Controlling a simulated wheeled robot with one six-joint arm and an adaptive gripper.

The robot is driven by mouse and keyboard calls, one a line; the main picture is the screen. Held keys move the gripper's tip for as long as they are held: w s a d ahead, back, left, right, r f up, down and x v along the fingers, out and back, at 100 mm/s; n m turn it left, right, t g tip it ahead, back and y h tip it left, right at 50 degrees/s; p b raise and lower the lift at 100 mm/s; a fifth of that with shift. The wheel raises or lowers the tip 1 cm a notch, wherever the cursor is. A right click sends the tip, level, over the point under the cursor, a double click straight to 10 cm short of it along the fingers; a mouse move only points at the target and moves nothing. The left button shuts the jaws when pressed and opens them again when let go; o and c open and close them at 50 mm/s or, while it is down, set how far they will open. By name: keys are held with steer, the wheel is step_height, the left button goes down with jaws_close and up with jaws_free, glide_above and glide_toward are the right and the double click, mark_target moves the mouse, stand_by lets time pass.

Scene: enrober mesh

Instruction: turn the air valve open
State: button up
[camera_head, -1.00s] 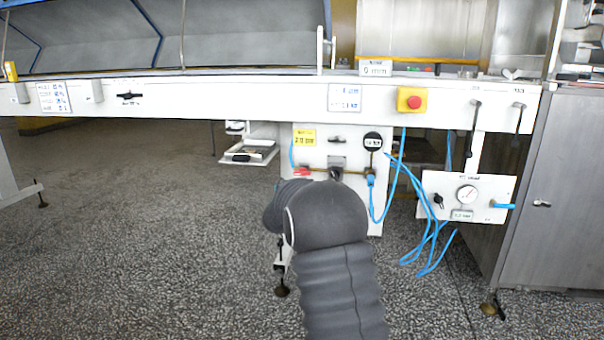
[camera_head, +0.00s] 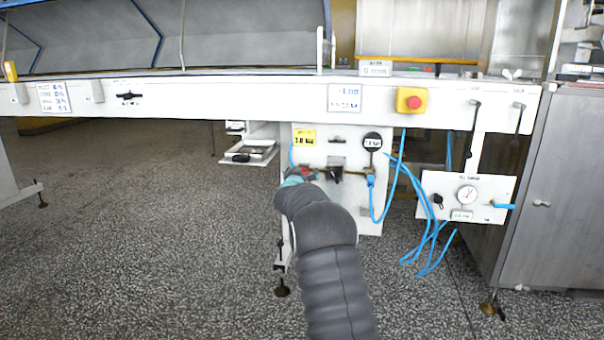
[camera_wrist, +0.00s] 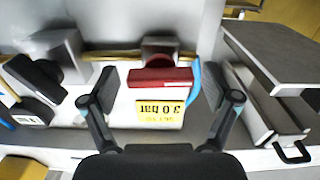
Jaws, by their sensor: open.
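The valve with a red lever (camera_wrist: 160,79) sits on a brass pipe (camera_wrist: 112,54) on the white panel. In the wrist view, which shows the panel upside down, the lever lies level, roughly along the pipe. A yellow label reading 3.0 bar (camera_wrist: 160,112) is beside it. My gripper (camera_wrist: 159,85) is open, with one finger on each side of the lever and a gap at both sides. I cannot tell how far the fingertips are from the panel. In the head view my gripper (camera_head: 297,177) partly covers the red lever (camera_head: 309,173).
Blue hoses (camera_head: 385,215) hang to the right, by a panel with a gauge and blue lever (camera_head: 502,206). The white beam (camera_head: 230,97) with a red stop button (camera_head: 414,102) runs above.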

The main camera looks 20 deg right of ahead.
steer(key=c, duration=1.2)
steer(key=shift+o, duration=0.2)
steer(key=shift+r, duration=0.1)
steer(key=shift+m, duration=0.4)
steer(key=o, duration=1.2)
steer(key=shift+c, duration=0.2)
steer(key=shift+s, duration=0.1)
steer(key=v, duration=1.2)
